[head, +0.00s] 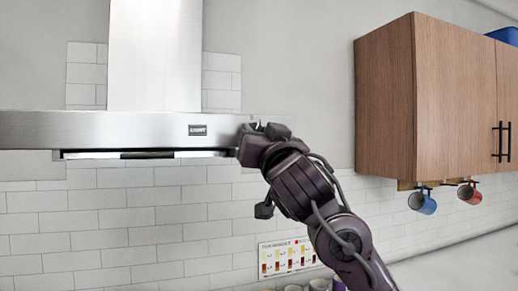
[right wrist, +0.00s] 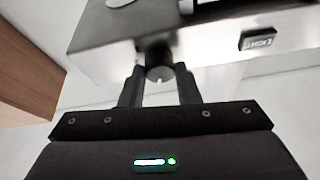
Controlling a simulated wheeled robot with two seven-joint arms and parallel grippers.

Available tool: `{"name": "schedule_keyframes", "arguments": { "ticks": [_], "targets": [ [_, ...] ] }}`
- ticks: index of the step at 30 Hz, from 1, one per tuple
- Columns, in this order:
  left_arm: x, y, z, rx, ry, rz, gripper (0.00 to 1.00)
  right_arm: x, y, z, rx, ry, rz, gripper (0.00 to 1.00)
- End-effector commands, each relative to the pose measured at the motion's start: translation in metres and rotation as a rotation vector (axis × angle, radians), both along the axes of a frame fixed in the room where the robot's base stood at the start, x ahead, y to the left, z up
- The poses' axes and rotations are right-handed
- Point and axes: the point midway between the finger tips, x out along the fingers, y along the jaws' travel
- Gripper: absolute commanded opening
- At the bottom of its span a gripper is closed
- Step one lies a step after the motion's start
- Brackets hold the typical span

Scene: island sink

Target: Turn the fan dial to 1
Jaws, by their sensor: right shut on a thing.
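The steel range hood (head: 90,128) runs along the left of the head view, with a small dark label plate (head: 198,130) near its right end. The label also shows upside down in the right wrist view (right wrist: 258,42). The fan dial (right wrist: 158,70) is a small round knob on the hood front, between my right fingers. My right gripper (head: 254,131) is at the hood's right end, and in the right wrist view (right wrist: 159,74) its fingers are shut on the dial. Dial markings cannot be read. In the head view the gripper hides the dial. My left gripper is not in view.
A wooden wall cabinet (head: 440,95) is to the right, with a blue mug (head: 423,203) and a red mug (head: 470,193) hanging below. A coloured chart (head: 287,257) is on the tiled wall low behind my right arm. The wall left of my arm is clear.

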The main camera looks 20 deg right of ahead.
Motion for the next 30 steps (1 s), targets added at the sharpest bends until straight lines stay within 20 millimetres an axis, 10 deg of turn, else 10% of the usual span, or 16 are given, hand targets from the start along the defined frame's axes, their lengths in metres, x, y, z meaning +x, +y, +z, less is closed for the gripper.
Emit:
{"name": "schedule_keyframes", "arguments": {
  "ticks": [12, 30],
  "targets": [
    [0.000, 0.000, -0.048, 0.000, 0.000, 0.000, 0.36, 0.000, 0.004, -0.004, 0.308, 0.012, 0.001, 0.07],
    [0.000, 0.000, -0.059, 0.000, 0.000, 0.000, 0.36, 0.000, 0.003, 0.000, 0.437, 0.017, -0.001, 0.07]
  ]
}}
